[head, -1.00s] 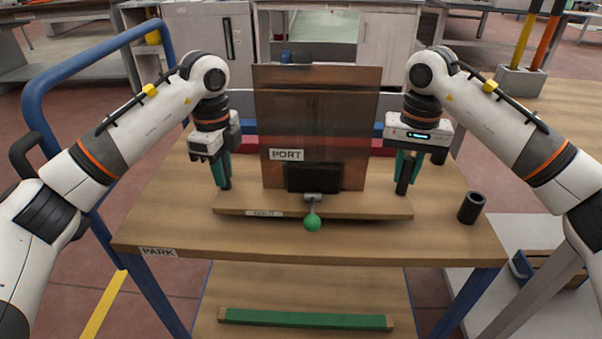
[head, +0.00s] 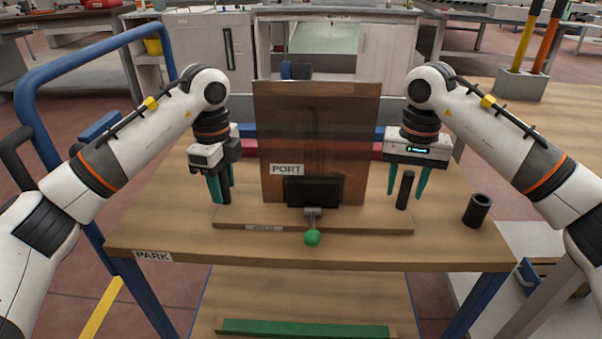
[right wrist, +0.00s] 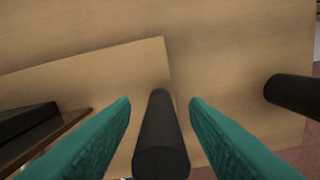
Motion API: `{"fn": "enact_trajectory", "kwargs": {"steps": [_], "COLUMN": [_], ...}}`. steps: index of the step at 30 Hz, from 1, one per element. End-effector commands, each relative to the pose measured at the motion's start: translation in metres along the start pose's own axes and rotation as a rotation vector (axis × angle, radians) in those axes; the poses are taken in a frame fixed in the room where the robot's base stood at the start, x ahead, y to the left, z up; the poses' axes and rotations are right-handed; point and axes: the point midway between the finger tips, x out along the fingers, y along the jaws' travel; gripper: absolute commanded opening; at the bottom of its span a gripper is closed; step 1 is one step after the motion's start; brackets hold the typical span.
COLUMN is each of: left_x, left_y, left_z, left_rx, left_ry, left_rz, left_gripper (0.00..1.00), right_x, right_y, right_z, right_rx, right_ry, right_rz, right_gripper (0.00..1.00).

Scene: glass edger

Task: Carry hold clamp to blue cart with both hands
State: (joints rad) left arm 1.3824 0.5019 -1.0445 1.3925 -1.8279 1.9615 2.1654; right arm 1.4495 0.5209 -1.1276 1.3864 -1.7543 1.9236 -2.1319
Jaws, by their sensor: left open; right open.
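The hold clamp is a wooden base board (head: 330,222) with an upright brown panel (head: 320,125), a black clamp block (head: 313,191), a green ball knob (head: 312,238) and a black post at each end. It rests on the wooden top of the blue-framed cart (head: 210,248). My left gripper (head: 221,188) is open at the left post (head: 227,193), which its fingers partly hide. My right gripper (head: 408,187) is open around the right post (head: 405,190). In the right wrist view the right post (right wrist: 160,135) stands between the spread green fingers, with visible gaps.
A loose black cylinder (head: 477,210) stands on the cart top, right of the board. A blue push handle (head: 85,60) rises at the left. A green bar (head: 305,328) lies on the lower shelf. Behind the panel are red and blue strips (head: 248,146). A wooden table is at the right.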

Motion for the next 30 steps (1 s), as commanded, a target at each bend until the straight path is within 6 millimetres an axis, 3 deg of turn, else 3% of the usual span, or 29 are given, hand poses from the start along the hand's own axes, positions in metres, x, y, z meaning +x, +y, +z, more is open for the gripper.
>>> {"fn": "enact_trajectory", "kwargs": {"steps": [15,23,30], "left_x": [-0.098,-0.116,-0.117], "left_y": [0.0,0.0,0.0], "left_z": [0.0,0.0,0.0], "left_rx": [-0.001,0.0,0.001], "left_ry": [0.001,-0.001,-0.001], "left_rz": [0.006,0.001,0.001], "left_gripper": [0.42,0.42,0.42], "right_x": [0.0,-0.004,-0.043], "right_y": [0.0,0.0,0.0], "right_z": [0.0,0.0,0.001], "right_rx": [0.001,0.001,0.001], "right_ry": [0.0,-0.001,-0.004], "right_rz": [0.0,0.0,0.002], "right_gripper": [0.42,0.42,0.42]}}
